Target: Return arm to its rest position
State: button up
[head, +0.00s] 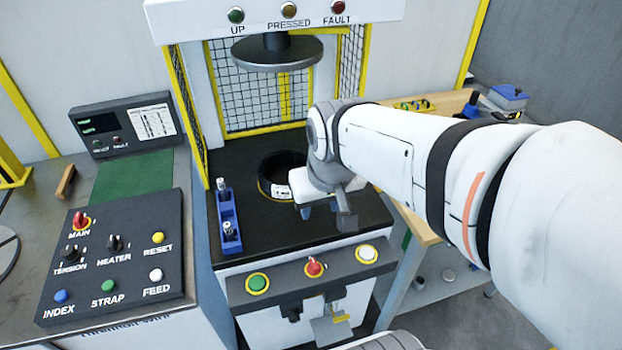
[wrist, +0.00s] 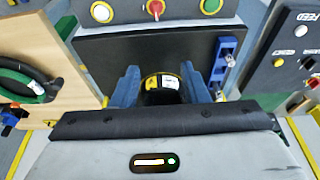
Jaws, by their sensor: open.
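My arm reaches in from the right in the head view, with my gripper (head: 324,213) over the black press bed (head: 243,248). In the wrist view the two blue fingers of my gripper (wrist: 160,78) stand apart. A black coil (head: 279,190) with a yellow band and a white label sits on the bed, just left of my gripper and partly hidden by it. In the wrist view the coil (wrist: 162,96) shows between the fingers. Its contact with them cannot be told.
A round press plate (head: 277,55) hangs above the bed. A blue holder (head: 228,215) stands at the bed's left edge. A button bar (head: 312,270) runs along the front. A control box (head: 110,250) is at left. A wooden bench (head: 425,230) lies right, behind my arm.

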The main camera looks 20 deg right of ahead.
jog(key=s, duration=0.3)
jog(key=shift+s+d+f, duration=0.2)
jog(key=shift+s+d, duration=0.15)
dwell(1.9)
jog(key=shift+c, duration=0.7)
